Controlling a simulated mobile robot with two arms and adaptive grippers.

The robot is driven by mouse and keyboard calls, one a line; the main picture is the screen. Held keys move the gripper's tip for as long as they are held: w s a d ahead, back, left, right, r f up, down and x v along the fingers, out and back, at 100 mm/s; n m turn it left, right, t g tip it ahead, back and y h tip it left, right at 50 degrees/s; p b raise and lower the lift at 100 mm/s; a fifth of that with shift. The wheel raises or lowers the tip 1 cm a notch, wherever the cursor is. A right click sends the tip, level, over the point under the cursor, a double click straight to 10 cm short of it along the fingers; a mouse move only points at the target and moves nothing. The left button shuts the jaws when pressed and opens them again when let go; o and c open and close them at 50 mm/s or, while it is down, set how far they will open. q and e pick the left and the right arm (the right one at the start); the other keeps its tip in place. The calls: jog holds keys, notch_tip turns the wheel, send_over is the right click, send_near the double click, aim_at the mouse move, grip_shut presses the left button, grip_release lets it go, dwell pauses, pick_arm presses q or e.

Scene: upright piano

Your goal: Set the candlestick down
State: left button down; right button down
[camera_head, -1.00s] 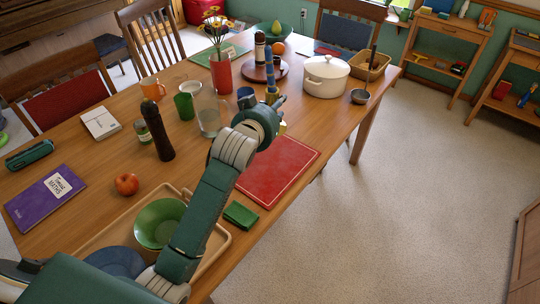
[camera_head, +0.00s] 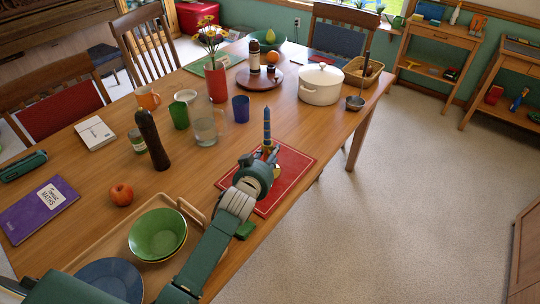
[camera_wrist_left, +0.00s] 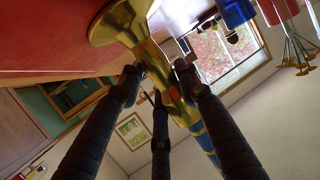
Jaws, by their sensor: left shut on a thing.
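The brass candlestick (camera_wrist_left: 143,45) with a blue-and-gold candle is in my left gripper. In the head view the candle (camera_head: 267,128) stands about upright over the red mat (camera_head: 298,163) near the table's right edge. My left gripper (camera_head: 268,155) is shut on the candlestick, and its fingers (camera_wrist_left: 160,80) close around the brass stem in the left wrist view. The flared base lies close to the red surface there; I cannot tell whether it touches. My arm hides part of the base and mat in the head view. My right gripper is not in view.
A glass jug (camera_head: 205,130), a blue cup (camera_head: 241,108) and a white pot (camera_head: 322,84) stand beyond the mat. A ladle (camera_head: 355,102) is near the pot. A tray with a green bowl (camera_head: 158,234) is nearer me. The red mat is otherwise clear.

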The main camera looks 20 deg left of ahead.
pick_arm(q)
jog(key=c, duration=1.5)
grip_release()
jog(key=shift+o, duration=1.4)
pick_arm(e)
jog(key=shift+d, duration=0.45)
pick_arm(q)
jog(key=shift+s+r, duration=0.1)
jog(key=shift+r, duration=0.05)
jog(key=v, duration=1.2)
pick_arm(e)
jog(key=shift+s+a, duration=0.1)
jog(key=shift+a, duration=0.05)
